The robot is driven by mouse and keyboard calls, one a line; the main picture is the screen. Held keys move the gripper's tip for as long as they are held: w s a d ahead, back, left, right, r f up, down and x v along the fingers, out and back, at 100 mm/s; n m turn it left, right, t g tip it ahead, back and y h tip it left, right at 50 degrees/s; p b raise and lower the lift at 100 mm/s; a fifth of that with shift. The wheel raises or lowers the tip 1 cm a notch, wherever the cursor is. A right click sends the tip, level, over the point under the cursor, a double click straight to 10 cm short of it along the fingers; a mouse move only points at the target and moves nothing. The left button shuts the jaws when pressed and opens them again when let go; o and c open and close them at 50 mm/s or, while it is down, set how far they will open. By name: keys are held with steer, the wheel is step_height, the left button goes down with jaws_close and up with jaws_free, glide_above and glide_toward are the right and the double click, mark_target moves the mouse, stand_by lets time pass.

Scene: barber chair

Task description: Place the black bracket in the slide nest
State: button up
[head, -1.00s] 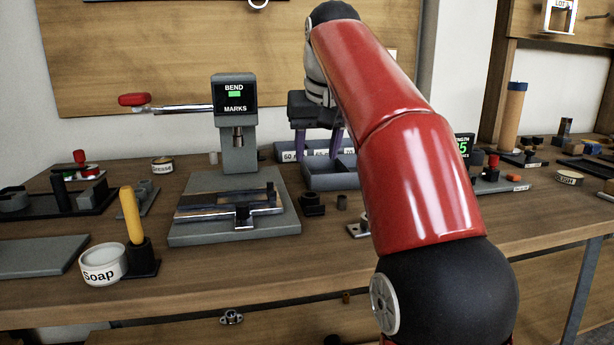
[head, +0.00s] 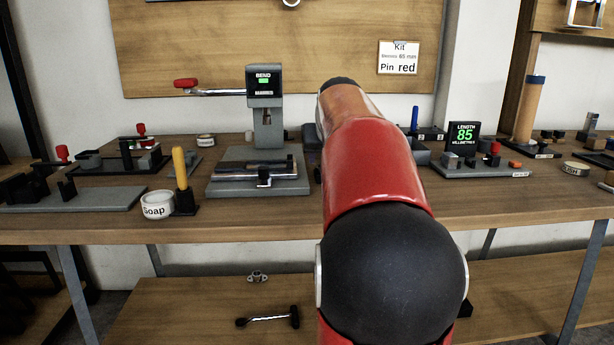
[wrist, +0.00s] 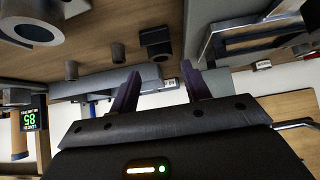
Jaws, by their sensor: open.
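The black bracket (wrist: 156,42) is most likely the small dark block with an opening, lying on the bench beside the press in the wrist view. In the head view my arm hides most or all of it. The slide nest seems to be the dark holder (head: 264,178) at the front of the metal slide on the grey bend press (head: 262,155). The press base (wrist: 265,38) shows at the upper right in the wrist view. My gripper (wrist: 160,88) has two purple fingers spread apart with nothing between them. The bracket is beyond the fingertips, apart from them.
Grey bins (wrist: 105,82) stand near the fingers. A soap tub (head: 158,204) and a yellow-handled tool (head: 181,168) stand left of the press. A length gauge (head: 463,138) stands at the right.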

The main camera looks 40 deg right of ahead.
steer(key=x, duration=0.6)
steer(key=shift+w+f, duration=0.15)
steer(key=shift+f, duration=0.05)
steer(key=c, duration=0.9)
steer(key=shift+r, duration=0.1)
steer(key=shift+r, duration=0.1)
